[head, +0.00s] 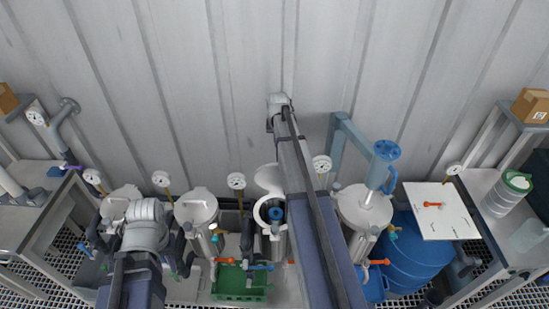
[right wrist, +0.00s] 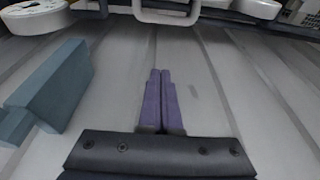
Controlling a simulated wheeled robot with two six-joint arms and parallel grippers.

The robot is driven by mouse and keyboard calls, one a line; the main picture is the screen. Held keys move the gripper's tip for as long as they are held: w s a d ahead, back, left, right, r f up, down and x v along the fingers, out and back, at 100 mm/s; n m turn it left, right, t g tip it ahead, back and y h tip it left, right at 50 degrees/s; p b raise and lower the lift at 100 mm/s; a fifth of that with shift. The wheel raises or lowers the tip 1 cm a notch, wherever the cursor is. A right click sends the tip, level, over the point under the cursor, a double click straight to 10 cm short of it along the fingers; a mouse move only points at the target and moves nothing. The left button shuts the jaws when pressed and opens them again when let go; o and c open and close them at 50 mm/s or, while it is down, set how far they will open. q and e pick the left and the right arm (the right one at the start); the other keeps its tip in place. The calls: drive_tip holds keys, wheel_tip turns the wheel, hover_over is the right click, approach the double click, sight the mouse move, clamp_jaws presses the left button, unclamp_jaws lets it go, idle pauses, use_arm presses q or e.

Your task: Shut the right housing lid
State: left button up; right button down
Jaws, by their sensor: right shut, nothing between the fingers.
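The right housing (head: 274,240) stands near the middle of the head view. Its white lid (head: 267,178) is tipped back, open, toward the wall, and a blue part (head: 276,213) shows inside the white rim. My right arm passes close along its right side and over part of the lid's edge. My right gripper (right wrist: 162,95) is shut and empty in the right wrist view, its purple fingers together against the grey wall. My arm hides it in the head view. My left arm stands over the left housings; its fingers cannot be made out.
The left housing lid (head: 122,198) and middle housing lid (head: 195,204) are closed. Pressure gauges (head: 236,181) stand along the wall. A green crate (head: 240,286) lies in front.

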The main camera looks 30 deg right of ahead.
sight(277, 173)
drive_tip(key=b+x, duration=1.1)
drive_tip(key=s+a+p, duration=0.1)
drive_tip(key=s, duration=0.1)
drive_tip(key=s+a+r, duration=0.1)
drive_tip(key=shift+s+a+r+p, duration=0.1)
drive_tip(key=shift+s+r+p, duration=0.05)
drive_tip(key=shift+s+p, duration=0.25)
drive_tip(key=shift+s+a, duration=0.1)
drive_tip(key=shift+s+a+r+t, duration=0.15)
drive_tip(key=shift+s+a+t, duration=0.05)
drive_tip(key=shift+s+t, duration=0.15)
drive_tip(key=shift+h, duration=0.3)
